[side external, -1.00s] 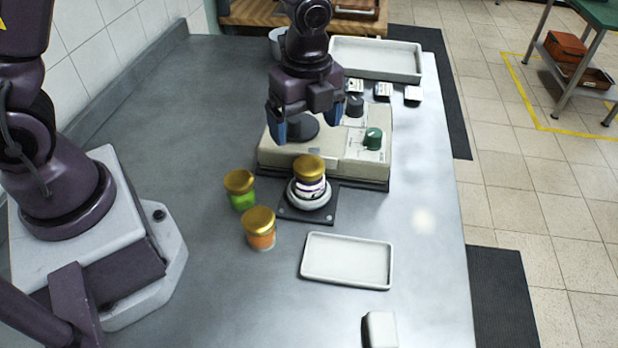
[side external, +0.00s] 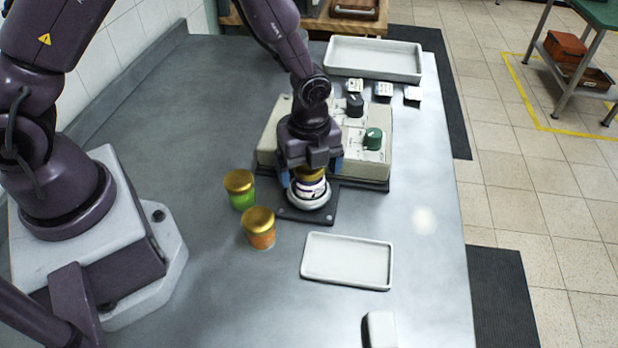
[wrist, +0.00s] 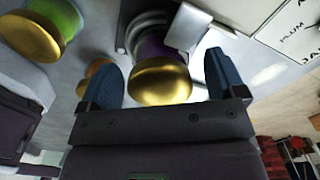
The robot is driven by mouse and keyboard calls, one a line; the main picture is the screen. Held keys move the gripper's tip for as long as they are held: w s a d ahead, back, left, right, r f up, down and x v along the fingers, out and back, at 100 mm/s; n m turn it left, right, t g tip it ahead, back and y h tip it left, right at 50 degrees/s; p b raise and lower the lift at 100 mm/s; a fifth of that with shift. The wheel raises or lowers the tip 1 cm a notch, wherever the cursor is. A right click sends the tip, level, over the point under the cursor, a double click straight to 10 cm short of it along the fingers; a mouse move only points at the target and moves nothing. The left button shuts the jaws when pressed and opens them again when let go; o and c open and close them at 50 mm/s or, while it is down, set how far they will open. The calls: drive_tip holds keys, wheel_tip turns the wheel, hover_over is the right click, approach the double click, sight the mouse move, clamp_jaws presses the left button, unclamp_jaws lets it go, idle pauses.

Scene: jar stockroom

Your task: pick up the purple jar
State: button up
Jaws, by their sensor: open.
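The purple jar (side external: 309,188) has a gold lid and a white label. It stands upright in a round grey holder (side external: 322,202) on a dark square plate in front of the beige control box. My gripper (side external: 310,174) is directly above and around the jar's lid, with a blue finger on each side. In the wrist view the jar's gold lid (wrist: 160,80) sits between the two open fingers (wrist: 165,85), with gaps visible on both sides. In the side view my gripper hides part of the lid.
A green jar (side external: 242,197) and an orange jar (side external: 261,238) stand to the left of the holder. The beige control box (side external: 376,160) with knobs is right behind. A white tray (side external: 347,284) lies in front, and a larger tray (side external: 375,76) lies at the back. The bench's front left is clear.

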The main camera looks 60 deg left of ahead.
drive_tip(key=shift+f, duration=0.95)
drive_tip(key=shift+c, duration=0.2)
drive_tip(key=c, duration=1.1)
